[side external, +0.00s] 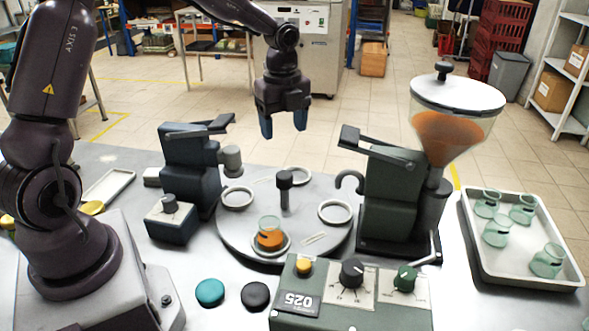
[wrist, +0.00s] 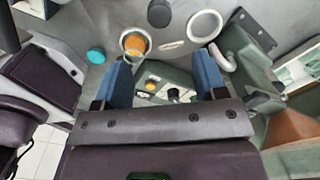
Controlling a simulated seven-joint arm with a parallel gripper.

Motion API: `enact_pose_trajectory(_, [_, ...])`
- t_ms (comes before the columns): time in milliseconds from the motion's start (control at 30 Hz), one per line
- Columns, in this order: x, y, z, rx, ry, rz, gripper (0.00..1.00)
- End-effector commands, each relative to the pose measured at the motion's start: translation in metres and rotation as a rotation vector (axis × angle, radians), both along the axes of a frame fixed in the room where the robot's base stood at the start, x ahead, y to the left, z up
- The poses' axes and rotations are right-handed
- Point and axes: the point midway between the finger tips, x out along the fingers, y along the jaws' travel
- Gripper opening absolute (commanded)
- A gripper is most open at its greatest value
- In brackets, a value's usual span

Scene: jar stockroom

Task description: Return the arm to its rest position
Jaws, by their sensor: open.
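My gripper (side external: 284,122) is in the air above the far side of the round turntable (side external: 232,238), its blue fingers apart and nothing between them. The wrist view also shows my gripper (wrist: 165,82), open and empty, with the table below. A glass jar with orange contents (side external: 269,233) stands upright in a ring holder at the front of the turntable. The same jar shows in the wrist view (wrist: 137,43), beyond the left finger. My gripper is well clear of the jar and touches nothing.
A hopper of orange material (side external: 450,135) tops the green machine (side external: 388,200) at right. A dark blue machine (side external: 188,165) stands at left. A tray (side external: 470,235) holds several empty jars. A control box (side external: 330,310), teal lid (side external: 210,292) and black lid (side external: 255,296) are in front.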

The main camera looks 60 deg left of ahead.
Motion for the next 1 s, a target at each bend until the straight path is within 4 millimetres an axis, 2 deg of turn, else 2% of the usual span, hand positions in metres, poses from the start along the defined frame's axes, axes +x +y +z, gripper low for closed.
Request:
enact_pose_trajectory(100, [-0.013,-0.004,-0.01,-0.016,0.036,0.247,0.65])
enact_pose_trajectory(167, [-0.025,-0.003,-0.008,-0.005,0.047,0.418,0.65])
enact_pose_trajectory(267, [-0.048,-0.009,0.006,0.032,0.034,0.698,0.65])
enact_pose_trajectory(400, [-0.084,-0.023,0.035,0.063,-0.041,1.077,0.65])
enact_pose_trajectory(600, [-0.132,-0.044,0.071,0.0,-0.176,1.475,0.65])
enact_pose_trajectory(800, [-0.176,-0.066,0.096,-0.174,-0.274,1.696,0.65])
enact_pose_trajectory(1000, [-0.203,-0.082,0.113,-0.336,-0.333,1.674,0.65])
